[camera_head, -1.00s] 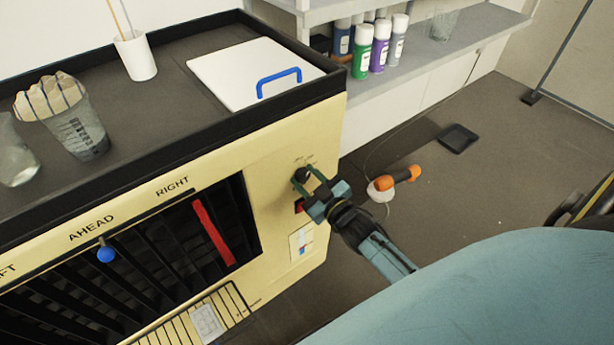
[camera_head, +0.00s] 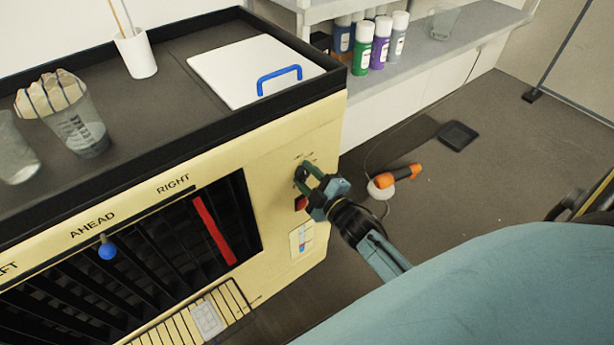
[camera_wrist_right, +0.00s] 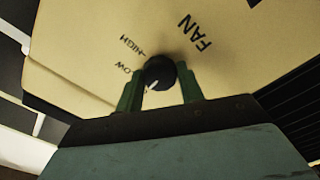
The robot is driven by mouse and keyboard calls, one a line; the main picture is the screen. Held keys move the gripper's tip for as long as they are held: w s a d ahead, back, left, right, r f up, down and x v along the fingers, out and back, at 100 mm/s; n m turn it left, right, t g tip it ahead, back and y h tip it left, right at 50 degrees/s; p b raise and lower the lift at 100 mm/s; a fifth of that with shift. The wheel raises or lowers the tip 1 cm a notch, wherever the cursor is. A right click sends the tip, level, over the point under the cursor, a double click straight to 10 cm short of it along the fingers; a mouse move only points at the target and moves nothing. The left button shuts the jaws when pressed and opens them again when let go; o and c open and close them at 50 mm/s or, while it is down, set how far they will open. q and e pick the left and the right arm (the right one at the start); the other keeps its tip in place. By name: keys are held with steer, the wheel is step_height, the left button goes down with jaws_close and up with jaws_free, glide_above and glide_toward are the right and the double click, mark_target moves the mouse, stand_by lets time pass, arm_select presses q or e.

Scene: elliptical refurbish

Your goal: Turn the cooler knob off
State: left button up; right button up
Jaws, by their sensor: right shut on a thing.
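The yellow cooler (camera_head: 282,140) has a black round knob (camera_head: 299,173) on the upper right of its front panel. My right gripper (camera_head: 306,174) is at the panel with its green fingers around the knob. In the right wrist view the knob (camera_wrist_right: 159,73) sits between the two fingers (camera_wrist_right: 160,88), shut on its sides. A white pointer mark shows on the knob's lower left edge. The labels FAN, HIGH and a partly hidden word ending in OW are printed around it. My left gripper is not in view.
A red switch (camera_head: 300,203) and a small label sit below the knob. The louvre grille with a red strip (camera_head: 214,230) and a blue ball (camera_head: 107,251) is to the left. An orange-handled tool (camera_head: 397,176) lies on the floor, where there is free room.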

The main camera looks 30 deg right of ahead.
stand_by(0.4)
steer(key=o, duration=1)
steer(key=s, duration=0.9)
steer(key=s+d, duration=0.1)
steer(key=s, duration=0.3)
steer(key=shift+s+p, duration=0.2)
steer(key=shift+p, duration=0.2)
